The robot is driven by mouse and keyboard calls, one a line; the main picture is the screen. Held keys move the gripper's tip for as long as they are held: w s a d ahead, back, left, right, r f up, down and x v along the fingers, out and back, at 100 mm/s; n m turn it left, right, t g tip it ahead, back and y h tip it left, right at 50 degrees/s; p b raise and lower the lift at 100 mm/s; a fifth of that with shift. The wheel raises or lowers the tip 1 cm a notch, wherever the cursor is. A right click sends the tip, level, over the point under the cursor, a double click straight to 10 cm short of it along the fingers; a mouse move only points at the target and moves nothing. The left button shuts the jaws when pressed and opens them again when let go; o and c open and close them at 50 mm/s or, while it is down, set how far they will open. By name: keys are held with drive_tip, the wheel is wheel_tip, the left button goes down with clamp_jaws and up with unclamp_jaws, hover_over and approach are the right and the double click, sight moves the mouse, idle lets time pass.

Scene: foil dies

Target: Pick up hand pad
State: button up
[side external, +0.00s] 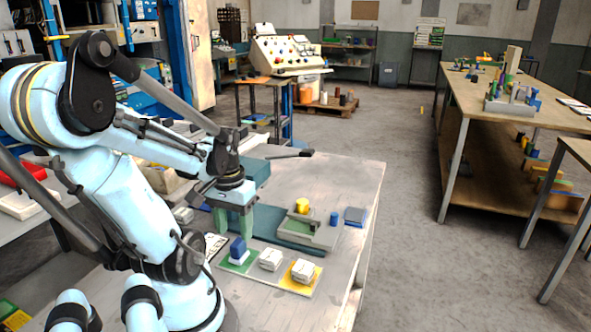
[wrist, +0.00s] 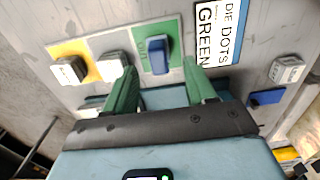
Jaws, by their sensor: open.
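No thing is labelled as the hand pad, and I cannot tell for sure which one it is. A blue block with a pale base (side external: 238,248) stands on the green square at the left end of a three-colour strip. In the wrist view the blue block (wrist: 159,55) shows between and beyond my fingertips. A flat dark blue pad (side external: 355,216) lies at the table's right side. Another blue piece (wrist: 267,97) lies right of my fingers in the wrist view, near a pale block. My gripper (side external: 233,230) has green fingers, open and empty, behind the strip.
Pale blocks stand on the grey square (side external: 271,260) and yellow square (side external: 300,276). A grey fixture (side external: 310,232) with yellow and blue knobs stands right of my gripper. A "DIE DOTS GREEN" card (wrist: 220,32) lies beside the green square. The table's front right is clear.

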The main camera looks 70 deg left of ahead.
sight(238, 242)
drive_tip(key=shift+w+f, duration=0.2)
drive_tip(key=shift+f, duration=2.2)
drive_tip(key=shift+c, duration=0.3)
clamp_jaws()
